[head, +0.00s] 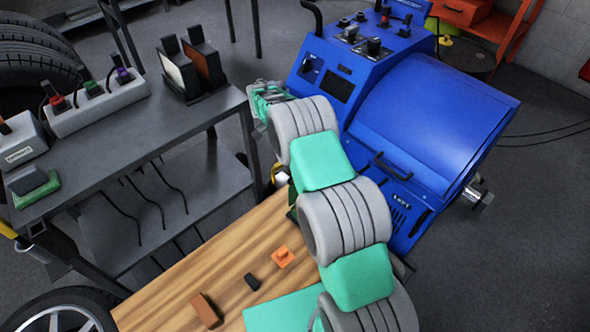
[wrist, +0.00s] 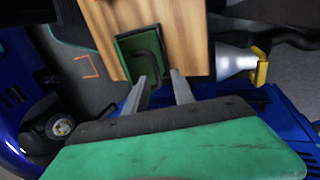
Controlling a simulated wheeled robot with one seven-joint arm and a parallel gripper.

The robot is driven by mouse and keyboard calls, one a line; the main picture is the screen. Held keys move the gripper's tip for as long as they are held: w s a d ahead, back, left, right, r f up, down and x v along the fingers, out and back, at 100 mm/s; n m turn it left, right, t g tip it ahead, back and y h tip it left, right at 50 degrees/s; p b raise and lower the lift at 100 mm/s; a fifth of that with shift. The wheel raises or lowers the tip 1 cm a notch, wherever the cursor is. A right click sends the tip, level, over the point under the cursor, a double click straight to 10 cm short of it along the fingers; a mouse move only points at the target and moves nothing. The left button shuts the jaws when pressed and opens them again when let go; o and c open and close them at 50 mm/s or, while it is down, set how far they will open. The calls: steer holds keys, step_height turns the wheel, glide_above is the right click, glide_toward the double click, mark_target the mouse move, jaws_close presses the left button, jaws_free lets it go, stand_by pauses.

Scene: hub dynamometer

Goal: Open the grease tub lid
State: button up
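A green square lid with a dark arched handle, apparently the grease tub lid (wrist: 126,48), is at the end of the wooden board in the wrist view. It looks closed, but the tub under it is hidden. In the head view only a green sliver (head: 292,198) shows there, beside my arm. My gripper (wrist: 160,84) has its two grey fingers apart, with their tips near the handle's lower end. I cannot tell whether they touch the handle. In the head view my gripper (head: 266,97) is at the arm's far end, its fingers not clear.
The blue machine (head: 430,110) stands right of my arm. A grey bench (head: 165,115) with switch boxes is at left. The wooden bench top (head: 185,290) holds an orange piece (head: 282,257) and small blocks. A grey cone-shaped thing (wrist: 230,62) with a yellow end is right of the lid.

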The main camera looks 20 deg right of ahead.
steer(key=p+v, duration=0.2)
steer(key=v, duration=0.4)
steer(key=s+a+r+n+t+p, duration=0.15)
steer(key=s+r+n+p, duration=0.3)
steer(key=r, duration=0.85)
steer(key=s+r+n+t+p, duration=0.25)
steer(key=s+r+p, duration=0.2)
steer(key=r, duration=0.85)
steer(key=s+a+r+n+t+p, duration=0.1)
steer(key=s+a+r+n+p, duration=0.1)
steer(key=s, duration=0.6)
steer(key=s+a+r+n+t+y+p, duration=0.1)
steer(key=s+a+r+n+t+p, duration=0.1)
steer(key=s, duration=0.5)
steer(key=a+r+n+p, duration=0.1)
steer(key=n, duration=0.1)
steer(key=shift+s+r+n+y, duration=0.3)
steer(key=shift+s+n, duration=0.1)
steer(key=shift+a, duration=0.2)
